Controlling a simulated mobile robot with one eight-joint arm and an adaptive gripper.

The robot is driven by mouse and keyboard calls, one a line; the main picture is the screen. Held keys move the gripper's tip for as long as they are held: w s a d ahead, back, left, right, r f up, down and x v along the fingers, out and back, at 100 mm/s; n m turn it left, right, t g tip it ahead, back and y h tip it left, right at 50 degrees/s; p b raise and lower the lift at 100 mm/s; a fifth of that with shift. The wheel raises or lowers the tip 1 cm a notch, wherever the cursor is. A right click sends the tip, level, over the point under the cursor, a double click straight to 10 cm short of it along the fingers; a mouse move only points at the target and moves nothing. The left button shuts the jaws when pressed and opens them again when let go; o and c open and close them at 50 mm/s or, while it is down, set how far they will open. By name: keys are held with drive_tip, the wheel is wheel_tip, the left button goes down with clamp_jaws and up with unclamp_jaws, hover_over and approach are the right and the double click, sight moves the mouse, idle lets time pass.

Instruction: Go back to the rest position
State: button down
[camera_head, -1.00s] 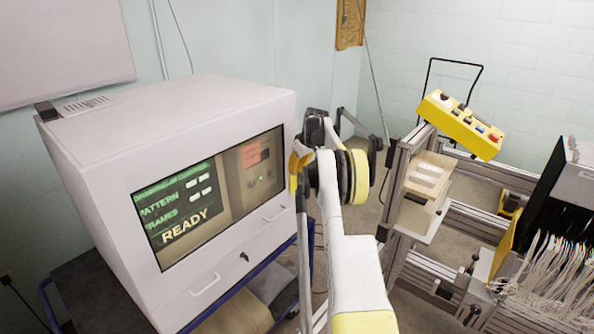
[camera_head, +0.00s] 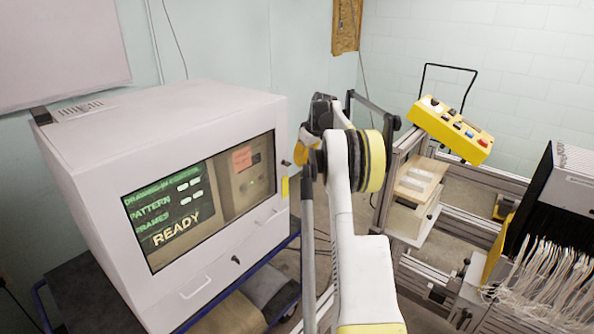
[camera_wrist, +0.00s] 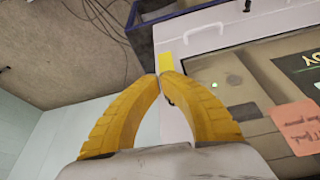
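My gripper (camera_wrist: 159,76) shows in the wrist view with two curved yellow fingers. Their tips come together, and nothing is seen held between them. In the head view my white arm rises in the middle, and the gripper end is mostly hidden behind the wrist, close to the right edge of the white cabinet (camera_head: 165,118). The cabinet's screen (camera_head: 200,205) reads "READY". In the wrist view the cabinet front (camera_wrist: 215,28) lies beyond the fingertips, with a small yellow strip (camera_wrist: 165,62) just past them. I cannot tell the exact gap to the cabinet.
A metal frame (camera_head: 400,165) stands right of my arm, carrying a yellow button box (camera_head: 450,128). White threads (camera_head: 555,270) hang at the far right. A blue-edged cart (camera_head: 255,268) is under the cabinet.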

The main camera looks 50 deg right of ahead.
drive_tip(key=a+r+b, duration=0.2)
drive_tip(key=a+r, duration=0.2)
drive_tip(key=a, duration=0.6)
drive_tip(key=a+r+b, duration=0.2)
drive_tip(key=a+r, duration=0.2)
drive_tip(key=a, duration=0.6)
drive_tip(key=s+a+t+b, duration=0.1)
drive_tip(key=s+a+b, duration=0.35)
drive_tip(key=a, duration=1.05)
drive_tip(key=s+a+f+t+b, duration=0.1)
drive_tip(key=s+a+f+b, duration=0.1)
drive_tip(key=s+a+f, duration=0.5)
drive_tip(key=s+a+f+t+b, duration=0.1)
drive_tip(key=s+a+f+b, duration=0.1)
drive_tip(key=s+a+f, duration=0.6)
drive_tip(key=s+a, duration=0.5)
drive_tip(key=s, duration=0.3)
drive_tip(key=shift+a+n+b, duration=0.3)
drive_tip(key=shift+b, duration=0.05)
